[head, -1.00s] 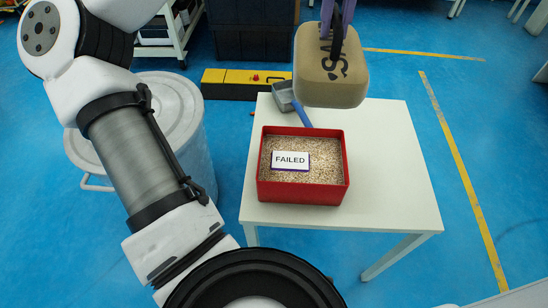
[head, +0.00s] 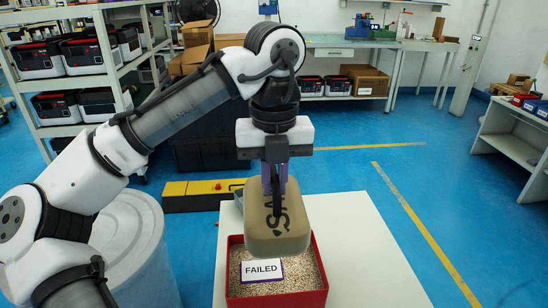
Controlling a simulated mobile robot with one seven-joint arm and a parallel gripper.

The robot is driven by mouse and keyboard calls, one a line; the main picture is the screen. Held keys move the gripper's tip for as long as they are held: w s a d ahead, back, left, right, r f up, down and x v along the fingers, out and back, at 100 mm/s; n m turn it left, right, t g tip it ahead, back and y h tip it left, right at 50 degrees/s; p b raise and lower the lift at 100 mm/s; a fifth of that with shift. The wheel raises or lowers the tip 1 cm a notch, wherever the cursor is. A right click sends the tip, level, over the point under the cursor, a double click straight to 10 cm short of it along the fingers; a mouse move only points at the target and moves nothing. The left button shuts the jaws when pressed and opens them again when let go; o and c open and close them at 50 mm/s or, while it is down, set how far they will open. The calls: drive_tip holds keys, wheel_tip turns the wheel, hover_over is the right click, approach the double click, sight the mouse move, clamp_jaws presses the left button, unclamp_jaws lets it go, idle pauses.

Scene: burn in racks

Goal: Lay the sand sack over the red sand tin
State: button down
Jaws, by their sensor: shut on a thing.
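The sand sack (head: 277,229) is a tan block with dark lettering, held up by its top. My gripper (head: 274,190) is shut on it, with purple fingers above the sack. The red sand tin (head: 318,262) is an open square box of grainy sand on the white table. In the picture the sack overlaps the tin's back part; I cannot tell how high above the sand it is. A white card marked FAILED (head: 262,270) lies on the sand in front of the sack.
The white table (head: 360,250) is bare to the right of the tin. A grey scoop, mostly hidden, lies behind the sack. A large pale drum (head: 135,250) stands left of the table. A yellow and black case (head: 195,195) lies on the floor behind.

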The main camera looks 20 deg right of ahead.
drive_tip(key=shift+f+b, duration=0.8)
drive_tip(key=shift+f, duration=3.6)
drive_tip(key=shift+f, duration=0.5)
drive_tip(key=c, duration=1.5)
unclamp_jaws()
drive_tip(key=shift+o, duration=0.2)
wheel_tip(320, 180, up, 13)
drive_tip(key=p, duration=0.3)
